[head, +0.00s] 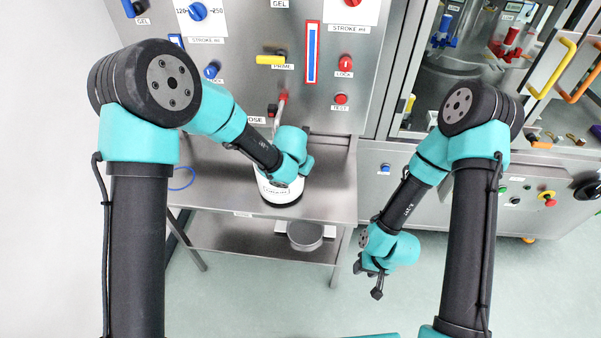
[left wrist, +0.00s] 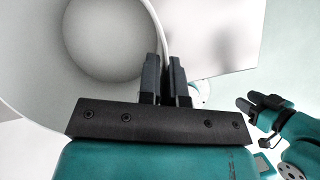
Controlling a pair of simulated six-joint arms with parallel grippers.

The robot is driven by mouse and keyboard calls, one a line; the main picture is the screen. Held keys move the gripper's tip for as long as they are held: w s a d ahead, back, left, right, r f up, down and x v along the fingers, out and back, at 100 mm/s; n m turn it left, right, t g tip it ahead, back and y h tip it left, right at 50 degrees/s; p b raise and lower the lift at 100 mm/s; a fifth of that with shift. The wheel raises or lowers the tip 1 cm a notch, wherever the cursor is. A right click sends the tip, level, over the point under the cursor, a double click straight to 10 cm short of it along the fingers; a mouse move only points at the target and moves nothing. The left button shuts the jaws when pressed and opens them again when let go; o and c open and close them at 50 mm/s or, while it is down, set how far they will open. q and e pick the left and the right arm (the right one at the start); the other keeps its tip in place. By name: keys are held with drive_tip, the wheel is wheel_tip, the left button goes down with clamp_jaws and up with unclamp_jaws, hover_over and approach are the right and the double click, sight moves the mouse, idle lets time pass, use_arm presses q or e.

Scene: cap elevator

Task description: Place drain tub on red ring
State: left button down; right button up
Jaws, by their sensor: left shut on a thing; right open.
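The white tub (head: 278,192) with a dark lower edge and a label stands upright at the front of the steel bench, below the dispenser panel. My left gripper is over it in the head view, its fingers hidden by my wrist. In the left wrist view the left gripper (left wrist: 166,78) is shut on the rim of the tub (left wrist: 30,65), one finger inside and one outside. The tub's round inside looks empty. My right gripper (head: 367,280) is open and empty, hanging low in front of the right cabinet. I cannot make out a red ring.
The steel bench (head: 330,190) has clear room right of the tub. A red nozzle part (head: 282,98) hangs from the panel above and behind the tub. A round grey thing (head: 305,235) is on the lower shelf.

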use_arm(q)
drive_tip(key=shift+f, duration=0.7)
drive_tip(key=c, duration=1.3)
unclamp_jaws()
drive_tip(key=v, duration=1.2)
